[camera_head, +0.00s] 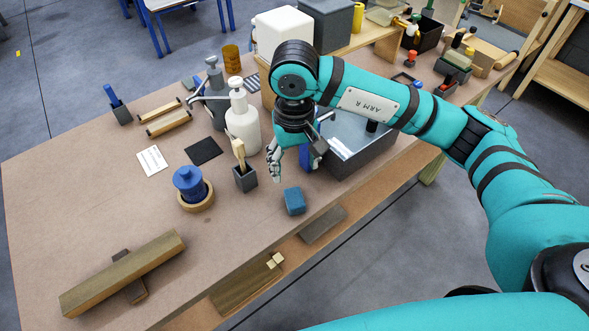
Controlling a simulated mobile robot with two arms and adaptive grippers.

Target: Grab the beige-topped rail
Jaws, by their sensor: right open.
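Two short rails lie side by side at the back left of the table: a thin one (159,109) and a thicker one (170,123) with a beige-brown top. A larger wooden bar (125,273), with an olive-brown top and tan side, lies across a dark support at the front left. I cannot tell for sure which piece is the beige-topped rail. My right gripper (292,168) points down above the table, open, with no rail between its fingers. It is right of all these pieces and well apart from them. My left gripper is out of view.
A white pump bottle (243,127) and a grey pump bottle (215,90) stand left of my right gripper. A brush holder (245,178), blue jar (188,182) and blue block (294,201) are nearby. A grey bin (365,155) stands right.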

